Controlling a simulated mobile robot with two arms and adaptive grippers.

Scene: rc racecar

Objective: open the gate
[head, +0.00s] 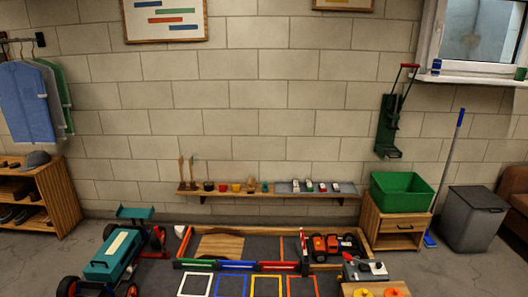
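A low wooden-framed enclosure (215,229) stands on the floor at the centre. Along its front runs a low bar with green, blue and red sections (237,265). A dark upright post with red and white parts (304,252) stands at the bar's right end. These look like the gate, and the bar lies level across the front. Neither of my grippers is in view.
A teal wheeled racecar (113,255) stands at front left. A grey device with a red knob (365,268) is at front right. Coloured square frames (268,287) lie before the bar. A wooden cabinet (395,231) bears a green bin (402,192). A grey bin (472,220) stands further right.

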